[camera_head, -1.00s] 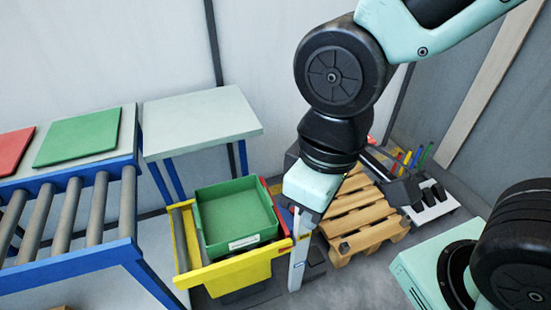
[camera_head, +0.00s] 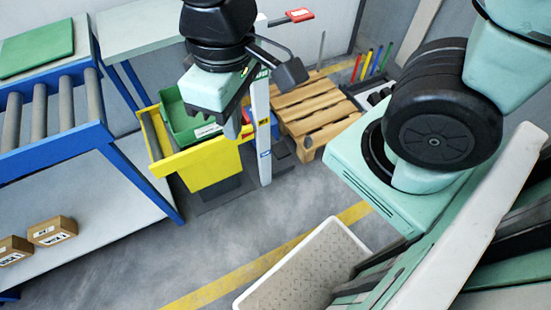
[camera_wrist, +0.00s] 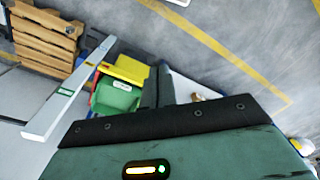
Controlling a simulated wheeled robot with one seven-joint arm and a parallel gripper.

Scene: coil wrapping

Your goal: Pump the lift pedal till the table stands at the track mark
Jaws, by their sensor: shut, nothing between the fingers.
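The yellow lift table (camera_head: 205,172) stands on a dark base by the white upright post (camera_head: 262,135). A green bin (camera_head: 183,125) sits on it. In the wrist view the yellow table (camera_wrist: 131,70), green bin (camera_wrist: 117,93) and white post (camera_wrist: 70,93) show beyond my fingers. My gripper (camera_head: 232,128) is shut and empty, pointing down in front of the bin and post in the head view; I cannot tell its height above them. It also shows in the wrist view (camera_wrist: 158,88). I cannot clearly make out the pedal or the track mark.
A blue-framed roller conveyor (camera_head: 55,125) is at left, with cartons (camera_head: 52,231) below. A wooden pallet (camera_head: 312,108) lies behind the post. Coloured rods (camera_head: 372,62) stand beyond it. The grey floor (camera_head: 235,240) in front is clear, crossed by a yellow line (camera_head: 225,285).

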